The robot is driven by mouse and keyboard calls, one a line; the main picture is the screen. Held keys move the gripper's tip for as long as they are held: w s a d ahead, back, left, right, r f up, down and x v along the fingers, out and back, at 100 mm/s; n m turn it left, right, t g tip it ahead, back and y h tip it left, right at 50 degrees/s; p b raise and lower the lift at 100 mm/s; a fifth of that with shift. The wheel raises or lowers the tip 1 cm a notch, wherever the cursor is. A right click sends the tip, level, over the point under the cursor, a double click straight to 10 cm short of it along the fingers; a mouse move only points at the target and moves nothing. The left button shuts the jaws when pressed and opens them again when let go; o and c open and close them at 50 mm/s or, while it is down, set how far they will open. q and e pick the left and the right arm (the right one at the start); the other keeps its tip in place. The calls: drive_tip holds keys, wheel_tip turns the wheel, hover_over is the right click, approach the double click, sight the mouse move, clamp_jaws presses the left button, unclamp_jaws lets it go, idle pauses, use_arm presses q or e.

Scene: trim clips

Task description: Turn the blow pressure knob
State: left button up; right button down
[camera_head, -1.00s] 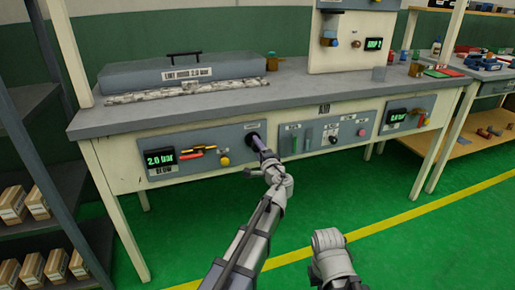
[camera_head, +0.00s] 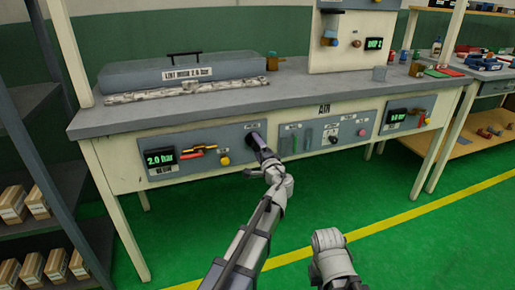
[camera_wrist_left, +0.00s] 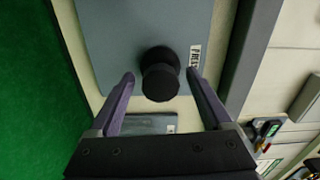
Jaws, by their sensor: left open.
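The blow pressure knob is a round black knob on the grey front panel, shown in the left wrist view (camera_wrist_left: 160,74) with a partly hidden label beside it. In the head view the dark knob (camera_head: 253,134) is at the panel's right end, partly covered by my gripper. My left gripper (camera_wrist_left: 161,76) is open, with one purple-grey finger on each side of the knob and gaps visible at both sides. It also shows at the panel in the head view (camera_head: 260,142). The BLOW display (camera_head: 160,157) reads 2.0 bar. My right arm shows low in the head view; its jaws cannot be made out.
An AIR panel (camera_head: 325,135) with switches and another black knob is to the right. A red and orange handle (camera_head: 198,150) and yellow button (camera_head: 224,160) are left of the knob. A grey lidded box (camera_head: 180,78) lies on the bench. The green floor in front is clear.

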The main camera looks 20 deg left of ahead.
use_arm(q)
drive_tip(key=v, duration=0.7)
drive_tip(key=shift+s+d, duration=0.25)
drive_tip(key=shift+s, duration=0.1)
drive_tip(key=shift+f, duration=0.1)
drive_tip(key=s+f+n+g+h, duration=0.2)
drive_tip(key=s+f+n+g, duration=0.5)
drive_tip(key=s+f, duration=0.55)
drive_tip(key=s+d+f+g+h, duration=0.35)
drive_tip(key=s+d+f, duration=0.2)
drive_tip(key=s, duration=0.25)
drive_tip(key=s+d+f+g+h, duration=0.35)
drive_tip(key=s+d+g, duration=0.2)
drive_tip(key=s, duration=0.35)
wheel_tip(320, 180, up, 37)
drive_tip(key=p, duration=3.7)
drive_tip(key=shift+w+d+t, duration=0.25)
drive_tip(key=shift+d+t, duration=0.15)
